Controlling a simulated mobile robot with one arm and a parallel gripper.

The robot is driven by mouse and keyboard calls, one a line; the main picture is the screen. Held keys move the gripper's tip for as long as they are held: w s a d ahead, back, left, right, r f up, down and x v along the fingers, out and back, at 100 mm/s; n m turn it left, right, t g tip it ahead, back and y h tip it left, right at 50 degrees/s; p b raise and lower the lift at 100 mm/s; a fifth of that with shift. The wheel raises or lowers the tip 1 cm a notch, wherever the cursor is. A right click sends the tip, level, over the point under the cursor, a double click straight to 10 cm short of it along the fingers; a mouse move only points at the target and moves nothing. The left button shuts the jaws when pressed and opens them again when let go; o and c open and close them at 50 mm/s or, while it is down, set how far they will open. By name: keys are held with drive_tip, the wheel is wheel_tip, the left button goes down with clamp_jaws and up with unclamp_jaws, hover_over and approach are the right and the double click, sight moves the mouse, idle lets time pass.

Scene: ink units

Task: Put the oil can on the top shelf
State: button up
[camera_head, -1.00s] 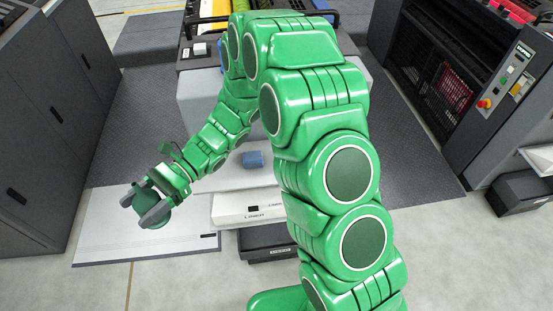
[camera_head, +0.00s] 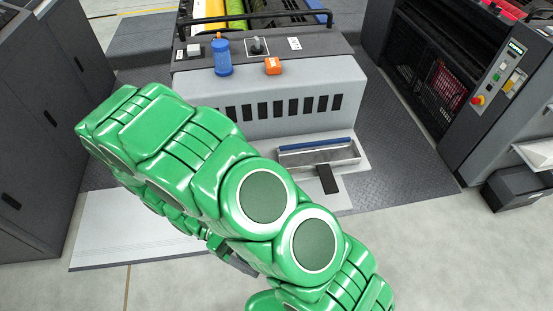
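My green arm crosses the picture from the lower right to the upper left. My gripper (camera_head: 236,262) is almost wholly hidden behind it; only a dark grey piece shows below the arm. Whether it is open or holds anything cannot be seen. I cannot make out an oil can for certain. A blue bottle-like container (camera_head: 222,58) with a narrow top stands upright on the grey machine's upper ledge (camera_head: 312,62). I cannot tell which surface is the top shelf.
A long metal tray (camera_head: 318,157) with a blue strip lies on the lower step. Dark cabinets (camera_head: 30,130) stand left, a control panel (camera_head: 508,80) right. Floor in front is clear.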

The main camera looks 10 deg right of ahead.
drive_tip(key=w+d+r+n+t+h, duration=0.2)
drive_tip(key=w+d+n+t+h, duration=0.1)
drive_tip(key=w+n+t+h, duration=0.25)
drive_tip(key=w+a+r+n+t+y, duration=0.2)
drive_tip(key=w+a+r+n+t, duration=0.15)
drive_tip(key=w+t, duration=0.45)
drive_tip(key=w+a+r+n+t+y, duration=0.25)
drive_tip(key=w+a+n+t, duration=0.2)
drive_tip(key=w+t, duration=0.35)
drive_tip(key=shift+n+g+h, duration=0.3)
drive_tip(key=shift+n+g, duration=0.15)
drive_tip(key=shift+w+a+f, duration=0.8)
drive_tip(key=shift+w+f, duration=0.75)
drive_tip(key=shift+w, duration=0.75)
drive_tip(key=shift+w+a+f, duration=0.85)
drive_tip(key=shift+w+f, duration=0.75)
drive_tip(key=shift+w, duration=0.7)
drive_tip(key=shift+w+a+f, duration=0.8)
drive_tip(key=shift+w+f, duration=0.75)
drive_tip(key=shift+w, duration=0.75)
drive_tip(key=shift+f, duration=1.4)
drive_tip(key=shift+f, duration=0.15)
drive_tip(key=o, duration=1.3)
